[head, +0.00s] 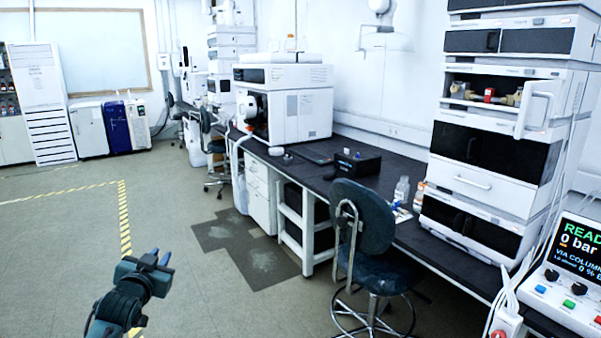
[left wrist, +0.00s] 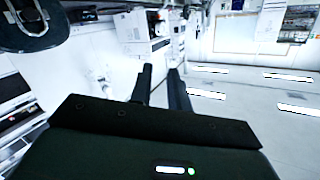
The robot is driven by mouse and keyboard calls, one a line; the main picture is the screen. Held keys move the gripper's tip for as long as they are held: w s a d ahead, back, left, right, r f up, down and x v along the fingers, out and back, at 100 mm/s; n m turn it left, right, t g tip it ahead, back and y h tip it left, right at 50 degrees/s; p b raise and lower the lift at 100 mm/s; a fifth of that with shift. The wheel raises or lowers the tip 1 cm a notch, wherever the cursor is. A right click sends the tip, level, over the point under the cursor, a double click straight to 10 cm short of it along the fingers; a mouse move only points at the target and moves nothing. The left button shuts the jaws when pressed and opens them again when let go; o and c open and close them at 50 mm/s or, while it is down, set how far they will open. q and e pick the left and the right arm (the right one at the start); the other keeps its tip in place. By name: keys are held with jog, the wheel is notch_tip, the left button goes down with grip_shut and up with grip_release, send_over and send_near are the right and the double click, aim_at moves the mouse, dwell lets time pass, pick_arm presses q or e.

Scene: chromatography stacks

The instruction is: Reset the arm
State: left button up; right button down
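My left gripper (head: 160,257) shows at the lower left in the head view, held up over the open floor, well left of the bench and chair. Its two fingers point up and away, with a small gap between the tips. In the left wrist view the two dark fingers of the gripper (left wrist: 160,78) stand apart with nothing between them. My right arm and right gripper are not in view.
A blue chair (head: 363,217) stands before the dark bench (head: 395,178). A chromatography stack (head: 482,180) is on the bench at right, beside a control box reading 0 bar (head: 577,262).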

pick_arm(q)
jog(key=s+d+f+g+h, duration=0.2)
jog(key=s+d+f, duration=0.4)
jog(key=s+f, duration=0.4)
jog(key=s+d+f+g+h, duration=0.1)
jog(key=s+d+f, duration=0.2)
jog(key=s, duration=0.6)
jog(key=s+d+f+g, duration=0.1)
jog(key=s+d+f, duration=0.3)
jog(key=s, duration=0.5)
jog(key=s+d+f+g+h, duration=0.1)
jog(key=s+d+f, duration=0.3)
jog(key=s, duration=0.5)
jog(key=shift+d+g+h, duration=0.3)
jog(key=shift+d+g, duration=0.1)
jog(key=shift+d, duration=0.5)
jog(key=shift+s+f, duration=0.1)
